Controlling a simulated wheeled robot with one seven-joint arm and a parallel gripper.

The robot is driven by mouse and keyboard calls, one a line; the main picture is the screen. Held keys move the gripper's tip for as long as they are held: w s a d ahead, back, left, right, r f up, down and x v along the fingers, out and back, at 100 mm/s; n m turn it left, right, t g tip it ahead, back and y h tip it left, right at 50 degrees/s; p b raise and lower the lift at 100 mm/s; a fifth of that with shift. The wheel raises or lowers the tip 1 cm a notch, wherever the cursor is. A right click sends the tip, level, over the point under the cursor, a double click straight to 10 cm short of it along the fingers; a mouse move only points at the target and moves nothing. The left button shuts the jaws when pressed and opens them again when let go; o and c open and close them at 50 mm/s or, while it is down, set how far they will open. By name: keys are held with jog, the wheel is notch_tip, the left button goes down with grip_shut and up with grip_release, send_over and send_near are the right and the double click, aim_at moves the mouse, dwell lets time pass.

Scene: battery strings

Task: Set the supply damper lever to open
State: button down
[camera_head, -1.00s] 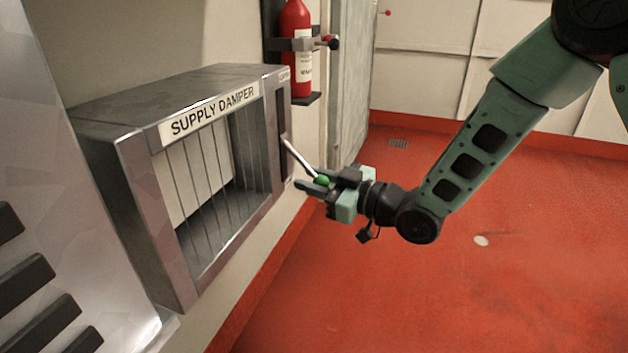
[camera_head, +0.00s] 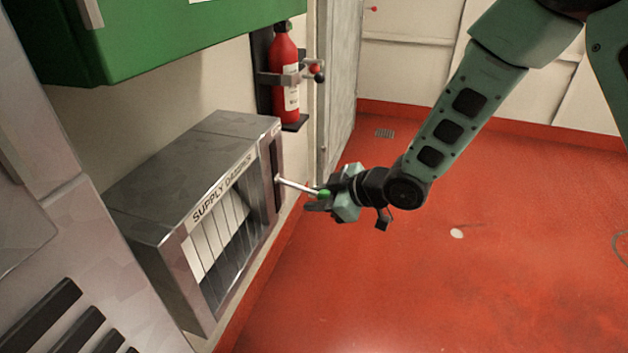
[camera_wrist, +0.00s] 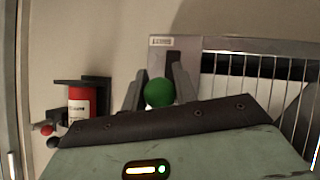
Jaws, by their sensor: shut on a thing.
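The supply damper (camera_head: 222,181) is a grey metal box on the wall with a barred opening and a lettered label. Its lever is a pale rod (camera_head: 296,186) coming out of a dark slot (camera_head: 276,172) on the right side, ending in a green knob (camera_head: 324,194). The rod points right and slightly down in the head view. My gripper (camera_head: 318,200) is shut on the green knob. In the wrist view the green knob (camera_wrist: 160,92) sits between the two dark fingers; the rod is hidden behind it.
A red fire extinguisher (camera_head: 285,78) hangs on the wall behind the damper, with a bracket sticking out. A green cabinet (camera_head: 180,40) is above the damper. A grey louvred panel (camera_head: 60,250) stands at the left. The red floor (camera_head: 480,270) at the right is mostly clear.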

notch_tip(320, 180, up, 5)
jog(key=h+p, duration=0.2)
jog(key=p, duration=0.2)
jog(key=g+h+p, duration=0.1)
jog(key=h+p, duration=0.1)
jog(key=p, duration=0.2)
jog(key=shift+s+d+n+g+p, duration=0.1)
jog(key=shift+d+n+g+p, duration=0.05)
jog(key=shift+n+g+p, duration=0.15)
jog(key=r+h+p, duration=0.1)
jog(key=p, duration=0.2)
jog(key=shift+r+g+h, duration=0.25)
jog(key=shift+g+h, duration=0.05)
jog(key=shift+g, duration=0.1)
jog(key=r+h+p, duration=0.1)
jog(key=a+h+p, duration=0.1)
jog(key=p, duration=0.1)
jog(key=shift+w+r+g, duration=0.2)
jog(key=shift+r+g, duration=0.1)
jog(key=shift+r, duration=0.05)
jog(key=shift+w+a+r+p, duration=0.3)
jog(key=shift+a+r+p, duration=0.35)
jog(key=shift+r+p, duration=0.4)
jog(key=shift+f, duration=0.1)
jog(key=c, duration=1.1)
grip_release()
jog(key=shift+f, duration=0.1)
